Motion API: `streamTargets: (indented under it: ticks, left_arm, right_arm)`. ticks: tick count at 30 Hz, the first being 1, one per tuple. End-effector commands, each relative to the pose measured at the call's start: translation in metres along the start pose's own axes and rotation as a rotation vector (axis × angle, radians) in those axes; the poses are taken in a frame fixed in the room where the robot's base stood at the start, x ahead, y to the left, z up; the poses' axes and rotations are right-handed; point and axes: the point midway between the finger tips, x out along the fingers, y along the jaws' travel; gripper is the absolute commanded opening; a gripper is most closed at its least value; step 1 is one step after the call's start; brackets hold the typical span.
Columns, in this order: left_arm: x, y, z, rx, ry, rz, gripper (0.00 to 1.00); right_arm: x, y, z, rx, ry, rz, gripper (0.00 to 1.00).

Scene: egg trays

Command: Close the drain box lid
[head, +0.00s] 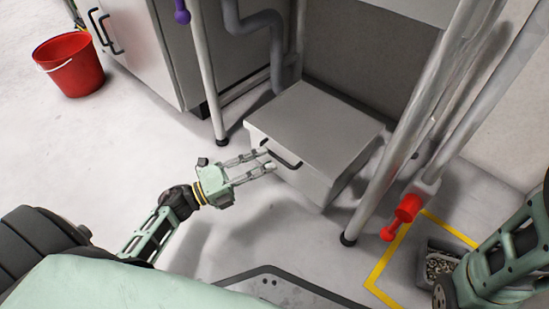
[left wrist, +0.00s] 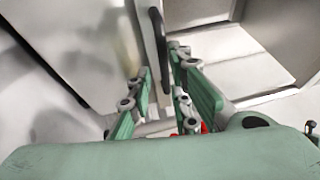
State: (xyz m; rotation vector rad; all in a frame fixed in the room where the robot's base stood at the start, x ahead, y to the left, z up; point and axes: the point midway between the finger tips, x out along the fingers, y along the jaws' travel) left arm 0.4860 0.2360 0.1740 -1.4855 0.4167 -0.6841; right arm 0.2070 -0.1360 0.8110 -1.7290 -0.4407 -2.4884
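The drain box (head: 296,180) is a pale grey box on the floor under the pipes. Its flat lid (head: 318,125) lies over the top, and I cannot tell whether it is fully seated. A black bar handle (head: 286,161) is at the near edge. My left gripper (head: 269,161) is at the front of the box by the handle, its fingers apart. In the left wrist view the handle (left wrist: 158,42) shows between the finger ends of the gripper (left wrist: 160,65); contact is unclear. My right arm shows at the right, but its gripper is out of view.
Metal pipe legs (head: 397,150) stand right of the box, with a red valve (head: 405,210) near the floor. A dark tray (head: 427,248) of pebbly bits lies inside yellow tape. A cabinet (head: 150,45) and red bucket (head: 70,66) are at left.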

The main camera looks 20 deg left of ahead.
Motion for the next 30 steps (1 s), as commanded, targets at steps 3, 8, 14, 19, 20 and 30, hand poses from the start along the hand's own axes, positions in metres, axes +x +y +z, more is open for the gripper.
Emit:
streamTargets:
  ticks: [3,8,14,19,20,30]
  left_arm:
    - [-0.029,0.003,0.000,-0.003,-0.002,0.008,0.17]
    - [-0.058,0.002,0.000,-0.003,-0.002,0.006,0.17]
    - [-0.076,0.001,0.000,-0.001,-0.001,0.002,0.17]
    - [-0.079,0.001,0.001,0.000,-0.001,0.001,0.17]
    - [-0.079,0.001,0.001,0.000,-0.001,0.001,0.17]
    - [-0.079,0.001,0.000,0.000,-0.002,0.001,0.17]
  right_arm:
    - [0.000,0.000,-0.001,0.000,0.001,-0.001,1.00]
    - [0.000,0.000,-0.001,0.000,0.002,-0.002,1.00]
    - [0.000,0.000,-0.001,0.000,0.002,-0.002,1.00]
    - [0.000,-0.001,-0.001,0.000,0.002,-0.002,1.00]
    - [0.000,-0.001,-0.001,0.000,0.002,-0.002,1.00]
    - [0.001,-0.001,-0.001,0.000,0.003,-0.002,1.00]
